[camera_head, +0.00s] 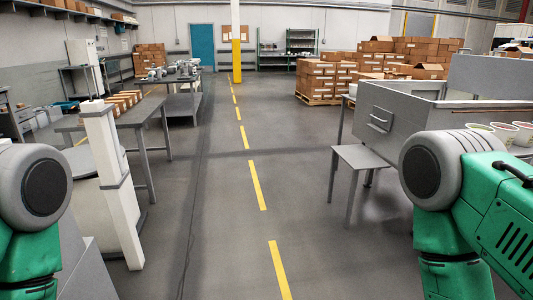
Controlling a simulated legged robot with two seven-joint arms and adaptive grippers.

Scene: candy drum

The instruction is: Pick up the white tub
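The middle white tub (503,136) is open at the top, with coloured contents showing. Another tub (523,137) is cut by the picture edge. Which one is the task's tub, I cannot tell. A large pale rounded body (88,225), perhaps a drum, stands at the left, partly hidden by a white post. Only upper parts of my green and grey arms show at both sides; neither gripper is in view.
A white post (115,185) stands at the left, near a grey table (137,115) with brown boxes. Stacked cartons (325,80) are farther back. The central floor with yellow dashes is clear.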

